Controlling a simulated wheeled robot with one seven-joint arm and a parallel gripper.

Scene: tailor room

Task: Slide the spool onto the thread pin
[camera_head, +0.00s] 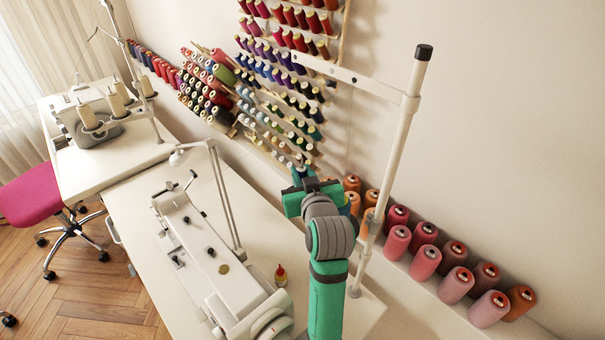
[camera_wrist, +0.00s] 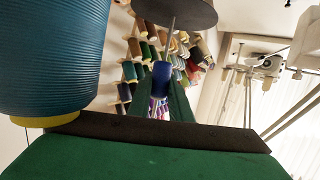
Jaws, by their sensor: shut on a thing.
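In the wrist view a small blue spool (camera_wrist: 161,78) sits upright between the green fingers of my gripper (camera_wrist: 164,100), which is shut on it. A thin grey rod (camera_wrist: 172,40), which looks like the thread pin, shows just above the spool and runs up toward a dark round disc (camera_wrist: 178,10). I cannot tell whether the spool is around the rod or only in line with it. In the head view my gripper (camera_head: 303,176) is in front of the lower part of the wall thread rack; the held spool cannot be made out there.
A large teal spool (camera_wrist: 52,55) stands close at the left of the wrist view. A white post (camera_head: 392,160) rises right of my arm. Pink and orange cones (camera_head: 455,285) line the wall side.

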